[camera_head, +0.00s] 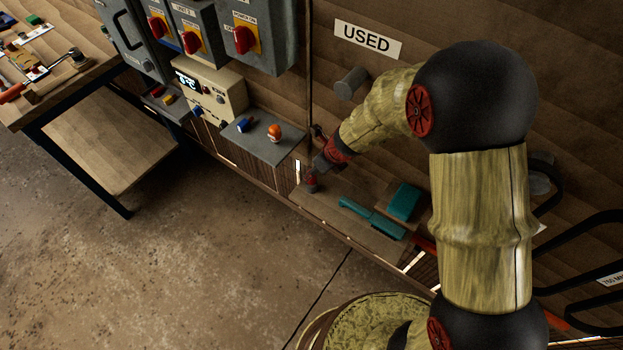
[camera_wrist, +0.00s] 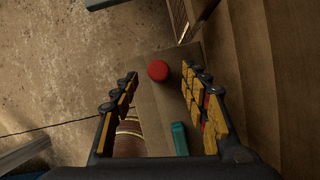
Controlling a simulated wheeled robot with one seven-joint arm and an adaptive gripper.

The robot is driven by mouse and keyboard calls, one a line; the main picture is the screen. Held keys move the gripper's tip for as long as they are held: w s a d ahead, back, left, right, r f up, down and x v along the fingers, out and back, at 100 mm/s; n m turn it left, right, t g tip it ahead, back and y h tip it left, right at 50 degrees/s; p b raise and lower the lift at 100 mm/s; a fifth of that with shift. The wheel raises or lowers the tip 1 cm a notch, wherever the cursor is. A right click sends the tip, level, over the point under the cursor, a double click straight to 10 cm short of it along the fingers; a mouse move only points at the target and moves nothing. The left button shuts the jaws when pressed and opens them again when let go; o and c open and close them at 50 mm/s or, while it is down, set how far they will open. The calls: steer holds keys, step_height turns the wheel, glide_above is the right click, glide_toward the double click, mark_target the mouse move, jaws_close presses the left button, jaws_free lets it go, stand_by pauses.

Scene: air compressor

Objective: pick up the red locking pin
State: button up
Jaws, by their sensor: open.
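The red locking pin shows from above as a round red top (camera_wrist: 158,70) in the wrist view. In the head view it is a small red piece (camera_head: 311,182) standing at the left end of a brown shelf (camera_head: 328,209). My gripper (camera_wrist: 159,76) is open and empty, with one finger on each side of the pin in the wrist view. In the head view my gripper (camera_head: 319,162) is just above the pin. I cannot tell how much height separates them.
A teal box (camera_head: 404,201) and a teal bar (camera_head: 371,217) lie farther right on the shelf. A grey box (camera_head: 262,137) with a blue and an orange knob is to the left. The wooden wall with a USED sign (camera_head: 367,39) rises behind. Open floor lies in front.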

mark_target(312, 181)
steer(key=b+x, duration=0.2)
steer(key=x, duration=0.2)
steer(key=shift+w+a, duration=0.1)
steer(key=shift+a, duration=0.1)
steer(key=shift+c, duration=1.1)
jaws_close()
